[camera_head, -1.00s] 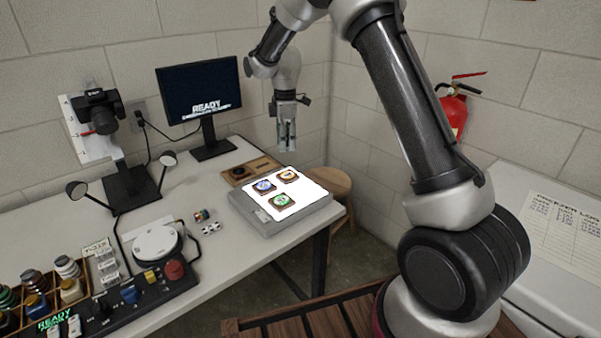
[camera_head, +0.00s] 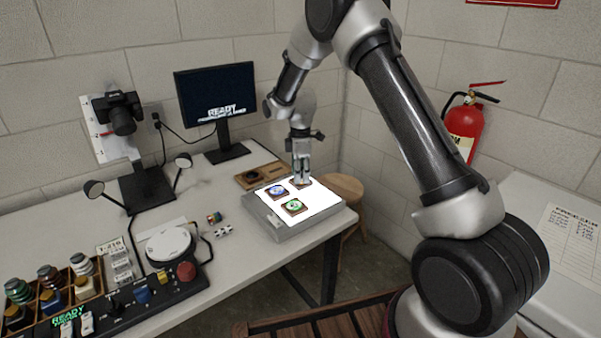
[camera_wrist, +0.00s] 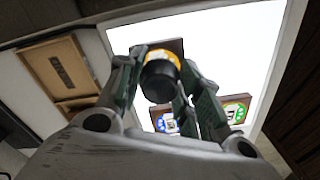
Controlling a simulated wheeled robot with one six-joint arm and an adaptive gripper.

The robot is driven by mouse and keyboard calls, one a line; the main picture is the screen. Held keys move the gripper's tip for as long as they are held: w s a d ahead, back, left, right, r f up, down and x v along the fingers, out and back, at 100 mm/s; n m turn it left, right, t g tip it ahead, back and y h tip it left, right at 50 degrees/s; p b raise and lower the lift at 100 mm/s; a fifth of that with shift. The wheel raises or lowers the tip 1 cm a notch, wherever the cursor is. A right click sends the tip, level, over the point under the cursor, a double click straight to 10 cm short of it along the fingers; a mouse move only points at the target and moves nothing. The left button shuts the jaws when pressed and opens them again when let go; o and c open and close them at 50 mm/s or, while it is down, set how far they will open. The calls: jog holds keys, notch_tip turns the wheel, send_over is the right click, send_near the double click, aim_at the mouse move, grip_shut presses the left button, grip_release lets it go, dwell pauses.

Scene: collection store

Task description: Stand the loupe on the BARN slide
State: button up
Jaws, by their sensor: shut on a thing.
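My gripper (camera_head: 302,175) is low over the back right part of the lit light table (camera_head: 290,234). In the wrist view its fingers (camera_wrist: 158,85) are shut on the loupe (camera_wrist: 160,78), a short black cylinder. The loupe is over a brown-framed slide with an orange-yellow picture (camera_wrist: 176,45) and hides much of it. I cannot tell whether the loupe touches it. A blue slide (camera_head: 277,191) and a green slide (camera_head: 294,207) lie nearby, and the green one also shows in the wrist view (camera_wrist: 236,111). No slide's label is readable.
A wooden holder (camera_head: 250,180) lies behind the light table. A monitor (camera_head: 215,95), a camera stand (camera_head: 145,188) and a control panel (camera_head: 150,300) are to the left. A wooden stool (camera_head: 345,187) stands to the right. The light table's front right is bare.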

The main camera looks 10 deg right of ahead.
jog(key=o, duration=1)
notch_tip(320, 180, up, 11)
jog(key=shift+r, duration=0.1)
jog(key=s+d+r+m+t, duration=0.1)
jog(key=s+d+r+m, duration=0.35)
jog(key=s+r, duration=0.45)
jog(key=s+d+r+m+t, duration=0.1)
jog(key=s+d+r+m, duration=0.4)
jog(key=s+r, duration=0.45)
jog(key=s+d+m, duration=0.1)
jog(key=s+m, duration=0.1)
jog(key=s, duration=0.5)
jog(key=s+d+f+m+t, duration=0.1)
jog(key=s+d+m, duration=0.1)
jog(key=s, duration=0.5)
jog(key=s+d+m+t, duration=0.1)
jog(key=s+d+m, duration=0.1)
jog(key=s, duration=0.5)
jog(key=shift+s+d+f+m, duration=0.25)
jog(key=shift+s+f+m, duration=0.1)
jog(key=shift+m, duration=0.4)
